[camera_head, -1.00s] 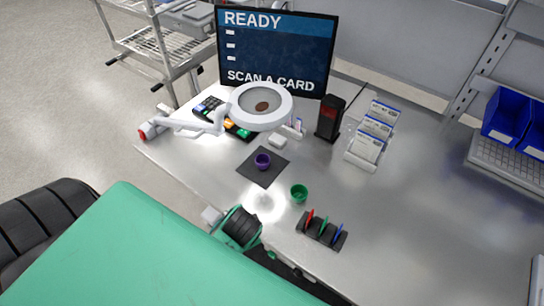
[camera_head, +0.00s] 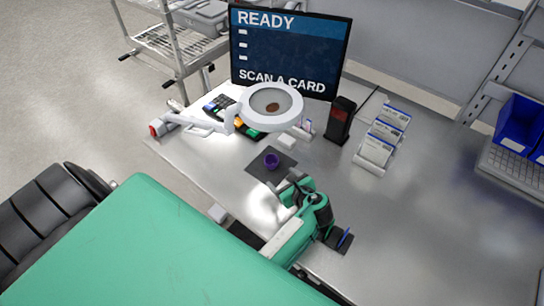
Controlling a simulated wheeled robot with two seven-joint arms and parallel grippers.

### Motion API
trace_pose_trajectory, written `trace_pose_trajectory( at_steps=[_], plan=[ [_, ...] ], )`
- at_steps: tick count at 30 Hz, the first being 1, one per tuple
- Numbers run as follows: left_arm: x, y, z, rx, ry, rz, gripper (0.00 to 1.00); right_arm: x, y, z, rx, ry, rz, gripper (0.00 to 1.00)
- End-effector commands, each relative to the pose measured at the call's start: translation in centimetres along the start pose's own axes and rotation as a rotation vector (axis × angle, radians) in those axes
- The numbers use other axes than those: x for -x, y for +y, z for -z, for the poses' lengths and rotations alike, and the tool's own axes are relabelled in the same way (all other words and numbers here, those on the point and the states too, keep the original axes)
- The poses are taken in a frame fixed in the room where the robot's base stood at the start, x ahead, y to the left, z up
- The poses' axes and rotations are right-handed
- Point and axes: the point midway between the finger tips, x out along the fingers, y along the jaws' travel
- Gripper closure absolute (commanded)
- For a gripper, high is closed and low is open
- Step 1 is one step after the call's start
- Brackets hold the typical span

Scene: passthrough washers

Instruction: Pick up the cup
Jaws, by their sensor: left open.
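A small purple cup (camera_head: 271,160) stands on a dark square mat (camera_head: 258,172) on the metal table. My left gripper (camera_head: 289,183) is open, with its fingers low over the table at the mat's near right edge. The purple cup is just beyond the fingers and apart from them. The green cup seen earlier near this place is hidden behind my left gripper and wrist. I cannot tell whether the fingers are around or touching it. My right gripper is not in view.
A ring magnifier (camera_head: 271,106) on a white arm overhangs the table beyond the mat. A black rack (camera_head: 340,241) with a blue piece is partly hidden by my arm. A card holder (camera_head: 378,147) and black device (camera_head: 340,120) stand behind. The table's right middle is clear.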

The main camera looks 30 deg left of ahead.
Motion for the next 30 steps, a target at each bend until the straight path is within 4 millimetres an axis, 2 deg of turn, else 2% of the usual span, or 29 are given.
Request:
trace_pose_trajectory(
  at_steps=[3, 7, 15, 21, 30],
  plan=[
    [0.2, -1.5, -0.2, -0.103, -0.044, 0.014, 0.28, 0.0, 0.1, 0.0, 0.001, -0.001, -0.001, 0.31],
    [-0.4, -1.9, -0.2, -0.140, -0.062, 0.017, 0.28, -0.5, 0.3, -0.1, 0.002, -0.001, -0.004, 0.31],
    [-4.9, -1.9, -0.2, -0.137, -0.062, 0.016, 0.28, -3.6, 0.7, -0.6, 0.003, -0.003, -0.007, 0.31],
    [-7.5, -2.0, -0.5, -0.136, -0.061, 0.016, 0.28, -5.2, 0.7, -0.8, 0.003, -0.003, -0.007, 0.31],
    [-9.0, -2.0, -0.7, -0.136, -0.060, 0.016, 0.28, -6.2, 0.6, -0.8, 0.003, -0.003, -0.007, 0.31]
  ],
)
